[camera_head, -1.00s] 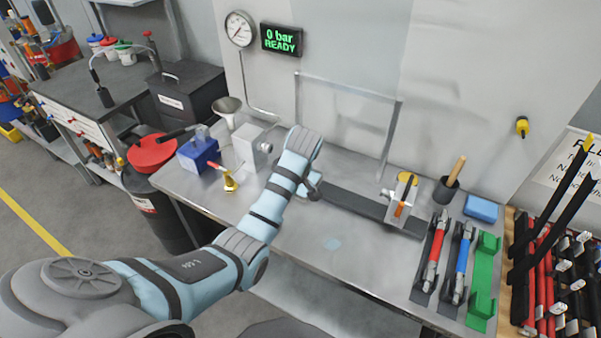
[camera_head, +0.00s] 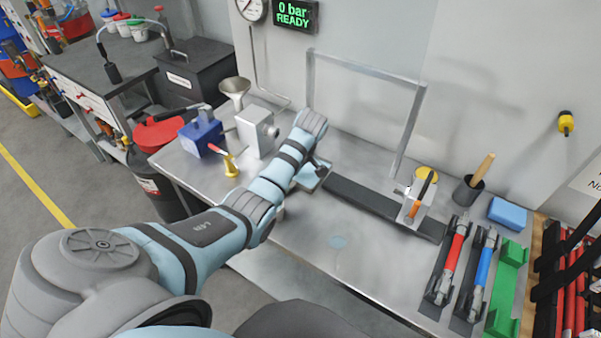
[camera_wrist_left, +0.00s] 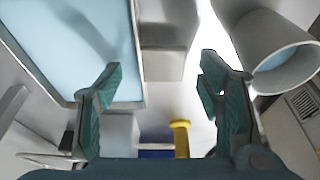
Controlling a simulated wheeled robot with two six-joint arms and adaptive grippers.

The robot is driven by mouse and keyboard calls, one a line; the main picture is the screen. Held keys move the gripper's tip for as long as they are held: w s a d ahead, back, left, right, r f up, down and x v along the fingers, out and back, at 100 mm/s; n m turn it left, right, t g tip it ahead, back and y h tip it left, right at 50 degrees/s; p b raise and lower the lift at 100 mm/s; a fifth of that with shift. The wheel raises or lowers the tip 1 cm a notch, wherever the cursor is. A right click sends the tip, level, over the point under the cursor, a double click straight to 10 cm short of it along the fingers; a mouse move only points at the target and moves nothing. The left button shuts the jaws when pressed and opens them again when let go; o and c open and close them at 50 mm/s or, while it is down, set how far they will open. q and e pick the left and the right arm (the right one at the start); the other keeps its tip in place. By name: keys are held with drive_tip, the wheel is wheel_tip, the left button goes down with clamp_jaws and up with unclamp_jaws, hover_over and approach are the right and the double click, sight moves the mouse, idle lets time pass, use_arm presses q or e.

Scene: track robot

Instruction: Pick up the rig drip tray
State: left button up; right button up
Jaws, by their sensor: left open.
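A shallow tray-like thing with a grey rim (camera_wrist_left: 138,60) and pale blue inside fills the upper left of the left wrist view. It seems to be the drip tray; in the head view a pale blue-grey piece (camera_head: 312,180) shows beside my left wrist, mostly hidden by the arm. My left gripper (camera_wrist_left: 160,72) is open with nothing between its fingers, and its left finger overlaps the tray's rim in the picture. I cannot tell whether they touch. In the head view my forearm and wrist cover the gripper. My right gripper is not in view.
A yellow valve (camera_head: 230,168), blue box (camera_head: 202,137), white block (camera_head: 256,130) and funnel (camera_head: 234,90) stand left of my wrist. A dark strip (camera_head: 370,202), upright frame (camera_head: 407,125) and coloured tool holders (camera_head: 510,275) lie right.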

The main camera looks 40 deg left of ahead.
use_arm(q)
drive_tip(key=shift+x, duration=0.85)
drive_tip(key=shift+s+r, duration=0.1)
drive_tip(key=shift+s, duration=0.05)
drive_tip(key=shift+c, duration=0.6)
drive_tip(key=shift+d, duration=0.1)
clamp_jaws()
